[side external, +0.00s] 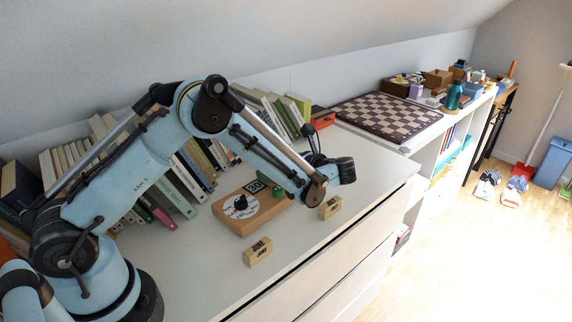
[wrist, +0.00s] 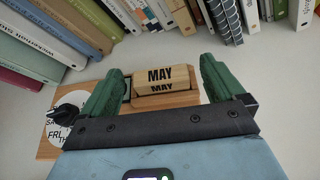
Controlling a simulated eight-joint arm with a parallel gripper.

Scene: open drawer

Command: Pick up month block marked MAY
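The wooden block marked MAY (wrist: 167,79) shows its printed word on two faces in the wrist view. My gripper (wrist: 161,68) is open, with one green finger on each side of the block. A small gap shows on the right; on the left the finger is close, and I cannot tell whether it touches. In the side external view my gripper (side external: 278,191) is mostly hidden behind my forearm, low by the right end of the wooden calendar board (side external: 228,220). I cannot make out the MAY block there.
A block marked JUNE (side external: 258,252) and another small block (side external: 330,207) lie on the white top. Books (side external: 170,190) line the wall behind. The cabinet's front edge is to the right. A chessboard (side external: 388,116) lies farther off.

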